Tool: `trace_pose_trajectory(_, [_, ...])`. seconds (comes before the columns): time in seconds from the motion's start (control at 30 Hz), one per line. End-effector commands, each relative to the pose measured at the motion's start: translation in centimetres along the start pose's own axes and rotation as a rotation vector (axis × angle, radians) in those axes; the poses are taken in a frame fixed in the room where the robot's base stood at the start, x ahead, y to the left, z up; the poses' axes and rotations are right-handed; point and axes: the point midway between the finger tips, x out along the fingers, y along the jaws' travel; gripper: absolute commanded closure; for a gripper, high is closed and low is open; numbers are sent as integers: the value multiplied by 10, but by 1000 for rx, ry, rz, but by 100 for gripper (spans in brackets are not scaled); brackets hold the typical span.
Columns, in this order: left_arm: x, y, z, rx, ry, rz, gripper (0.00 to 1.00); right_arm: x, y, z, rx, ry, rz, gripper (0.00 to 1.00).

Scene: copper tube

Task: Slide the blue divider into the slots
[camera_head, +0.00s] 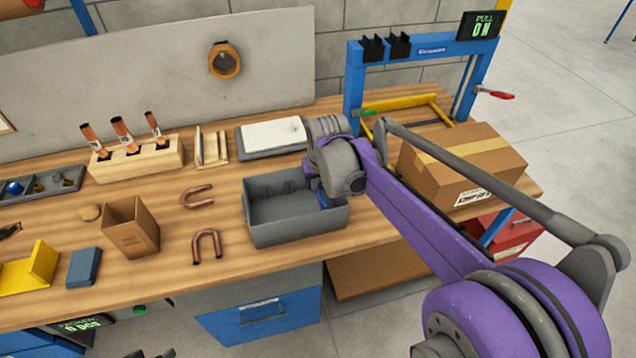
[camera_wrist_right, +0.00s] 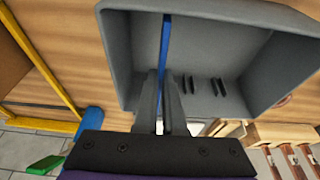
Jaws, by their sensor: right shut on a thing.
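The blue divider (camera_wrist_right: 166,50) is a thin blue strip seen edge-on in the right wrist view, between my right gripper's fingers (camera_wrist_right: 163,82). The fingers are shut on it. It lies across the grey bin (camera_wrist_right: 225,45), towards that view's left side of the opening. In the head view, the bin (camera_head: 300,230) stands on the bench, and a small blue piece of the divider (camera_head: 322,200) shows at its right end, below my right gripper (camera_head: 320,188). Short dark slots (camera_wrist_right: 205,87) show on the bin's wall beside the fingers. Whether the divider's edges sit in slots is hidden. My left gripper is not in view.
Two copper U-bends (camera_head: 207,245) lie left of the bin. A white-topped grey box (camera_head: 272,135) stands behind it, and a cardboard box (camera_head: 455,165) to the right. A wooden block with copper tubes (camera_head: 135,160) is at the back left.

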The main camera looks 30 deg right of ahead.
Motion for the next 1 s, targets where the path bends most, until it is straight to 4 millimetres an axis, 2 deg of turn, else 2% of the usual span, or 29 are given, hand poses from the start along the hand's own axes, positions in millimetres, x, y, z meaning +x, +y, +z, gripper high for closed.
trace_pose_trajectory(1.0, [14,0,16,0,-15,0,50,25,0,8,0,0,0,100])
